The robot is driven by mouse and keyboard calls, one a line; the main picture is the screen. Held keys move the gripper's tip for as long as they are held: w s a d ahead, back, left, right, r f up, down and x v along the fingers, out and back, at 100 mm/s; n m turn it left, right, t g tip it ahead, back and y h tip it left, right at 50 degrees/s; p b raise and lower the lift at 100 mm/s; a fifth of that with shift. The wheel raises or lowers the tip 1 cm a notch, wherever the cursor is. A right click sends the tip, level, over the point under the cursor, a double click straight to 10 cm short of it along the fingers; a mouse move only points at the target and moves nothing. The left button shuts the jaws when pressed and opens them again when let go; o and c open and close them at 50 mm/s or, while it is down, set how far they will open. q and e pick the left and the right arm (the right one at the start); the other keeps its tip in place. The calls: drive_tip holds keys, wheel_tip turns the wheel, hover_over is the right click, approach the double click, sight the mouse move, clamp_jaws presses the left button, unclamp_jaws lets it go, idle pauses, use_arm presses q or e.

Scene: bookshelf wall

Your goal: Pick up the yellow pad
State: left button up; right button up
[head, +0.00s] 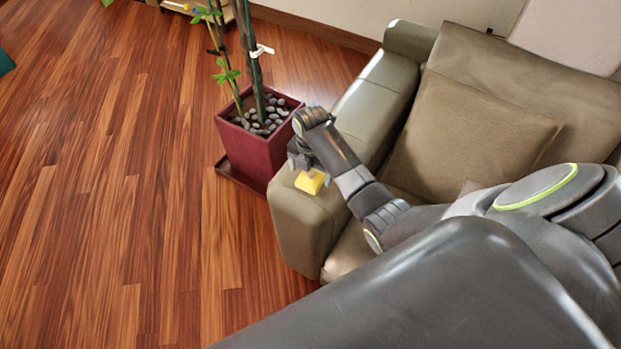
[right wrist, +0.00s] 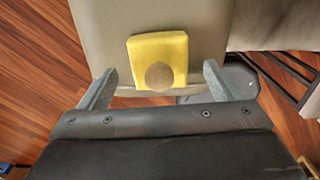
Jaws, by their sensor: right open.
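The yellow pad (head: 310,181) lies on the front end of the sofa's left armrest in the head view. In the right wrist view the yellow pad (right wrist: 158,50) is a rounded yellow block with a round brown patch on its near part. My right gripper (head: 302,168) is over the armrest, right at the pad. In the right wrist view the right gripper (right wrist: 160,80) is open, one finger on each side of the pad's near end, with gaps between the fingers and the pad. My left gripper is not in view.
The olive-brown sofa (head: 300,225) has a loose cushion (head: 465,135). A dark red planter (head: 255,150) with stones and green stems stands close beside the armrest. The wooden floor (head: 120,200) to the left is clear. A wall runs behind the sofa.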

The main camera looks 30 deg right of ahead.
sight(310, 172)
drive_tip(key=shift+f, duration=1.45)
drive_tip(key=c, duration=1.1)
drive_tip(key=shift+o, duration=0.2)
drive_tip(key=shift+r, duration=0.1)
wheel_tip(310, 172, up, 10)
drive_tip(key=o, duration=0.5)
drive_tip(key=shift+c, duration=0.2)
drive_tip(key=c, duration=0.4)
